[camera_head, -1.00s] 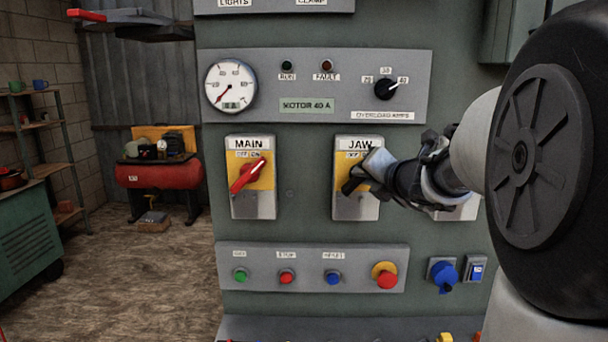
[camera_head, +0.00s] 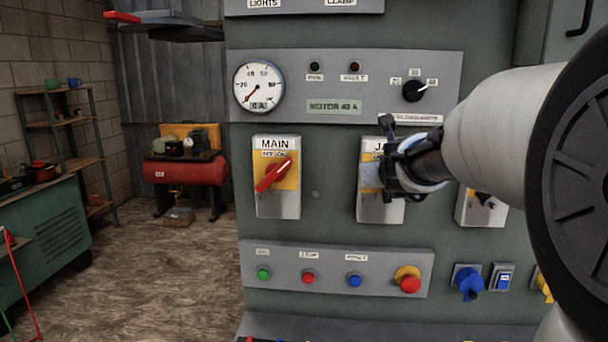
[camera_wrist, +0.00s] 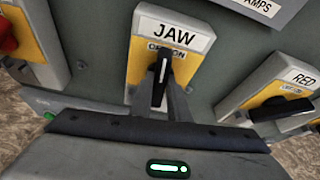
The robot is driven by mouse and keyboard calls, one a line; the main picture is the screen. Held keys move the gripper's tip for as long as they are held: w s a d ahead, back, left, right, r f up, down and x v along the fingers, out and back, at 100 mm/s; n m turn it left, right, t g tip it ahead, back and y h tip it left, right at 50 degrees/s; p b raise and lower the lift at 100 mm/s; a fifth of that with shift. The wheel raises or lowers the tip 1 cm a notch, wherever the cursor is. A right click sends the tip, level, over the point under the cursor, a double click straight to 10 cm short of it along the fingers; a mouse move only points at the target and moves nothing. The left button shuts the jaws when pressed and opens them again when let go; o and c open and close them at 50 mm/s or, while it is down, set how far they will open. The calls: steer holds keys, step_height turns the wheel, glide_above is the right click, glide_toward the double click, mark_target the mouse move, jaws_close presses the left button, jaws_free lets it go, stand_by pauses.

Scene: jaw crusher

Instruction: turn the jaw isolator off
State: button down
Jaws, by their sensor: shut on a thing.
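The jaw isolator (camera_wrist: 188,60) is a yellow and grey plate marked JAW, with an OFF/ON label and a black handle (camera_wrist: 162,80). In the wrist view the handle stands roughly upright, its white line pointing up at the label. I cannot tell exactly which mark it meets. My gripper (camera_wrist: 160,97) has its fingers on both sides of the handle and is shut on it. In the head view the jaw isolator (camera_head: 368,208) is partly covered by my gripper (camera_head: 388,166), which hides the handle.
The MAIN isolator (camera_head: 277,177) with a red handle is to the left. The RED isolator (camera_wrist: 283,106) is to the right. An overload dial (camera_head: 414,91) sits above, and a push-button strip (camera_head: 330,270) with a red emergency stop (camera_head: 409,281) below.

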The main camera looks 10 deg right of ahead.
steer(key=shift+w+a+f+n+h+b, duration=0.1)
steer(key=shift+a+n+h+b, duration=0.1)
steer(key=shift+n+h, duration=0.85)
steer(key=shift+a+f+n+h+b, duration=0.15)
steer(key=shift+n+h, duration=0.5)
steer(key=shift+n, duration=0.8)
steer(key=c, duration=1.7)
jaws_free()
steer(key=p+v, duration=0.3)
steer(key=v, duration=1.4)
steer(key=shift+a+r, duration=0.15)
steer(key=shift+a, duration=0.15)
